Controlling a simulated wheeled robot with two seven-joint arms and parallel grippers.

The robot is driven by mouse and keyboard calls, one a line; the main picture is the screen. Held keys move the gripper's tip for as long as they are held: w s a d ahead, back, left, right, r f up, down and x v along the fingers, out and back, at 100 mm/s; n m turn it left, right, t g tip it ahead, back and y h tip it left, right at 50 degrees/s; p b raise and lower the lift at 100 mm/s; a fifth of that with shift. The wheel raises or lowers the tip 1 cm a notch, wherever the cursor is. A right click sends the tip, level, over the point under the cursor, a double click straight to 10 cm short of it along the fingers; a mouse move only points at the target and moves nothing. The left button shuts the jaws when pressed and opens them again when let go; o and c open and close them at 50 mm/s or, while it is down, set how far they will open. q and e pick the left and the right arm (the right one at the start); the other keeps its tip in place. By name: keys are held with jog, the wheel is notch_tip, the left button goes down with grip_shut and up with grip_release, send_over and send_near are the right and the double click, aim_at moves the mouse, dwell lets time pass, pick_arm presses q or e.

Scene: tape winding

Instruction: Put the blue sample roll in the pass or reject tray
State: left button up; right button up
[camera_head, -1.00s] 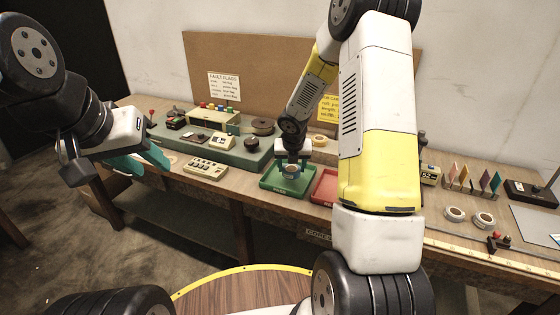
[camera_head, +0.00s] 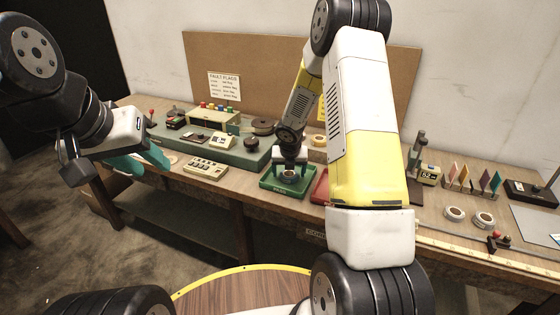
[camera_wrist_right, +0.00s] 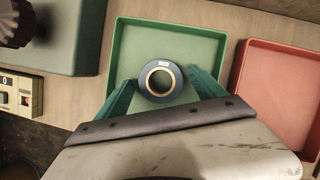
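The blue sample roll (camera_wrist_right: 149,91), a blue ring with a pale core, sits in the green tray (camera_wrist_right: 118,44); it also shows in the head view (camera_head: 288,174). My right gripper (camera_wrist_right: 162,77) is over the green tray, with its teal fingers apart on either side of the roll and small gaps visible. In the head view my right gripper (camera_head: 290,168) points down into the tray. The red tray (camera_wrist_right: 285,60) lies just right of the green one, partly hidden by my right arm in the head view. My left gripper (camera_head: 140,162) is at the far left, empty, teal fingers apart.
A green machine base (camera_head: 235,152) stands left of the trays, with a beige keypad (camera_head: 205,168) before it. Two pale rolls (camera_head: 484,220) lie on the bench at right, near a rack of coloured flags (camera_head: 487,181). My right arm crosses the middle.

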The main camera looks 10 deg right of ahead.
jog(key=shift+r, duration=0.15)
jog(key=shift+s+r, duration=0.1)
jog(key=shift+r, duration=0.25)
jog(key=s+r+m, duration=0.7)
jog(key=s+r, duration=0.1)
jog(key=r, duration=0.4)
jog(key=s+r+m, duration=0.7)
jog(key=r, duration=0.5)
jog(key=s+a+r+m+t+y, duration=0.1)
jog(key=s+a+r+m, duration=0.1)
jog(key=s+m, duration=0.6)
jog(key=s+a+r+m+y, duration=0.2)
jog(key=s+r+m, duration=0.2)
jog(key=s+m, duration=0.5)
jog(key=shift+s+a+m+t, duration=0.2)
jog(key=shift+s+m+t, duration=0.15)
jog(key=shift+m, duration=0.75)
